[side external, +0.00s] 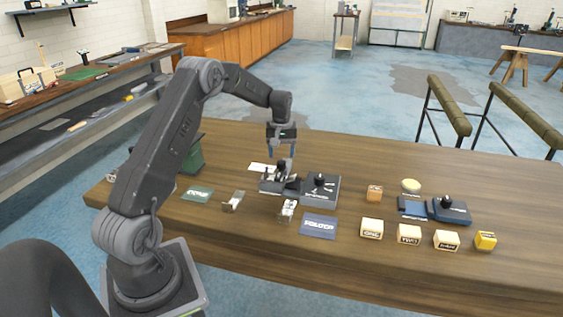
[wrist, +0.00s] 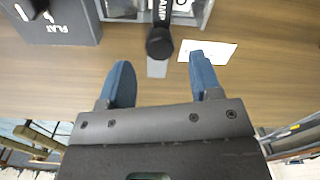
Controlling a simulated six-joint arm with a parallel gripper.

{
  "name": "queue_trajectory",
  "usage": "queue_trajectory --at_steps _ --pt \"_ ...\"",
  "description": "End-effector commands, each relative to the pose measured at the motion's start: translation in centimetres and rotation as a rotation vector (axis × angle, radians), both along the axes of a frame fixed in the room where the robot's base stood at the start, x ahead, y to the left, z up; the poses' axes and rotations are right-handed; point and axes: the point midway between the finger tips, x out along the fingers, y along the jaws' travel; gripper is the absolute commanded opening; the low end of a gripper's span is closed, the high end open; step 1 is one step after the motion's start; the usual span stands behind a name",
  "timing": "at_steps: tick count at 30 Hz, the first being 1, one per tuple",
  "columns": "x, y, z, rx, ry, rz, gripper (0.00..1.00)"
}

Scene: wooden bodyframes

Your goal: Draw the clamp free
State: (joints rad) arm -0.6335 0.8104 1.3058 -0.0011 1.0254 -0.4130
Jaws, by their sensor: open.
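The clamp is a black lever with a round knob (wrist: 160,44), its label partly cut off to "AMP" at the top edge of the wrist view. It lies over a grey fixture (wrist: 183,20). In the side view the dark clamp fixture (side external: 270,185) sits on the table, with its details small and partly hidden by my gripper. My gripper (side external: 282,162) is low, directly over the fixture. In the wrist view my gripper's blue fingertips (wrist: 160,72) are spread and empty. The knob shows between and ahead of them; I see no contact.
A dark box marked "FLAT" (wrist: 58,28) stands close beside the fixture. A white card (wrist: 210,50) lies on its other side. Small clear-sided pieces (side external: 233,201), a blue mat (side external: 318,225) and several lettered blocks (side external: 371,228) lie nearer. Bare wood (side external: 340,152) is behind.

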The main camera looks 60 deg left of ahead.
Motion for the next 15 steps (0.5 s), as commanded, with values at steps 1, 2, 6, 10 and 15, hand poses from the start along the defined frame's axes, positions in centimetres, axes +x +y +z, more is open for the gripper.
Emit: queue_trajectory --at_steps 1,2,6,10,15 --pt "-0.1 -0.1 -1.0 -0.002 0.004 0.0 0.58" --pt "-0.1 -0.1 -1.5 -0.002 0.002 0.0 0.58" --pt "0.0 0.0 -3.0 -0.001 0.0 -0.001 0.58" --pt "0.0 0.0 -3.8 -0.001 0.0 -0.001 0.58" --pt "0.0 0.0 -4.0 0.0 -0.001 -0.001 0.58"
